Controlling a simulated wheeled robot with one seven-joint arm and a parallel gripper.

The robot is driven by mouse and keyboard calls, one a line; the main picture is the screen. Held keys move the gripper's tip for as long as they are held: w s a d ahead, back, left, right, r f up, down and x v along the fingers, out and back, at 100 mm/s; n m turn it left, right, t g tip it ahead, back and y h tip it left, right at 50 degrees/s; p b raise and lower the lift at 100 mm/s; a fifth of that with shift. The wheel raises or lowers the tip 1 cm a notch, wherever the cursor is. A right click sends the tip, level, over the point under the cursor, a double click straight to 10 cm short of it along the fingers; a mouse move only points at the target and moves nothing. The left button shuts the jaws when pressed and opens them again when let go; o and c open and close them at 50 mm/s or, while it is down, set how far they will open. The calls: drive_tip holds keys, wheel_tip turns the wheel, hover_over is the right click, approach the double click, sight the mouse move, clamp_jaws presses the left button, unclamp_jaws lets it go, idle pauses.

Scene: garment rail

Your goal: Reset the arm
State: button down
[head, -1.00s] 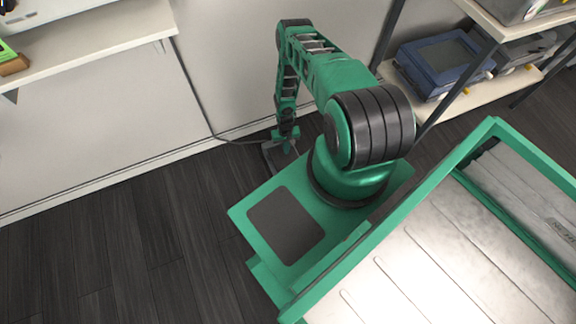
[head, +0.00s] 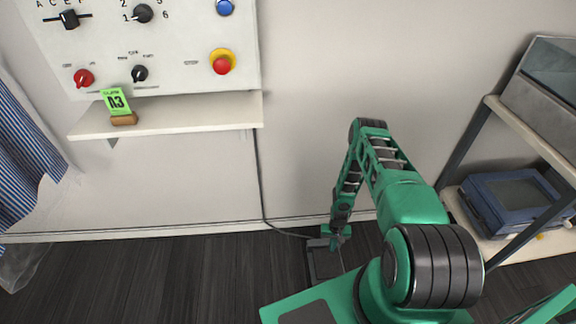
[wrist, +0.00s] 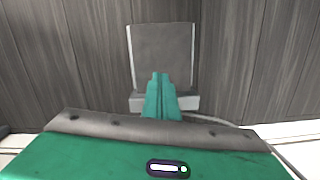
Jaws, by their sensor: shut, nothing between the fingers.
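My arm is green with dark bands and is folded, its outer part hanging down in front of the wall in the head view. My gripper (head: 338,240) is at the low end of the arm, small in that view and pointing down. In the wrist view my gripper (wrist: 159,78) shows two green fingers side by side, closed together with nothing between them. Beyond the fingertips lies a flat grey plate (wrist: 162,45) with pale side edges. I cannot tell how far the fingertips are from it.
A control panel (head: 185,45) with knobs and buttons hangs on the wall above a pale shelf (head: 190,118). A green card (head: 116,101) stands on that shelf. A rack (head: 520,130) with a blue box (head: 515,200) is at right. Striped cloth (head: 25,150) hangs at left. Dark floor (head: 150,280) is open at lower left.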

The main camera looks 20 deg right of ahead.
drive_tip(key=w+d+r, duration=0.2)
drive_tip(key=w+r, duration=0.1)
drive_tip(key=r, duration=0.5)
drive_tip(key=w+d+r+h, duration=0.1)
drive_tip(key=w+d+r, duration=0.15)
drive_tip(key=r, duration=0.55)
drive_tip(key=w+d+r, duration=0.2)
drive_tip(key=w+r, duration=0.1)
drive_tip(key=r, duration=0.5)
wheel_tip(320, 180, up, 25)
drive_tip(key=s+d+h, duration=0.1)
drive_tip(key=s+d, duration=0.1)
drive_tip(key=s+a+r, duration=0.4)
drive_tip(key=s+r, duration=0.6)
drive_tip(key=r, duration=0.3)
drive_tip(key=s+a+r, duration=0.4)
drive_tip(key=s+r, duration=0.5)
drive_tip(key=r, duration=0.3)
drive_tip(key=s+a+r, duration=0.1)
drive_tip(key=s+a, duration=0.1)
drive_tip(key=s, duration=0.3)
drive_tip(key=s+a+r+m+t+y, duration=0.1)
drive_tip(key=s+a+r, duration=0.1)
drive_tip(key=s, duration=0.4)
drive_tip(key=shift+s+a+y, duration=0.3)
drive_tip(key=shift+a, duration=0.05)
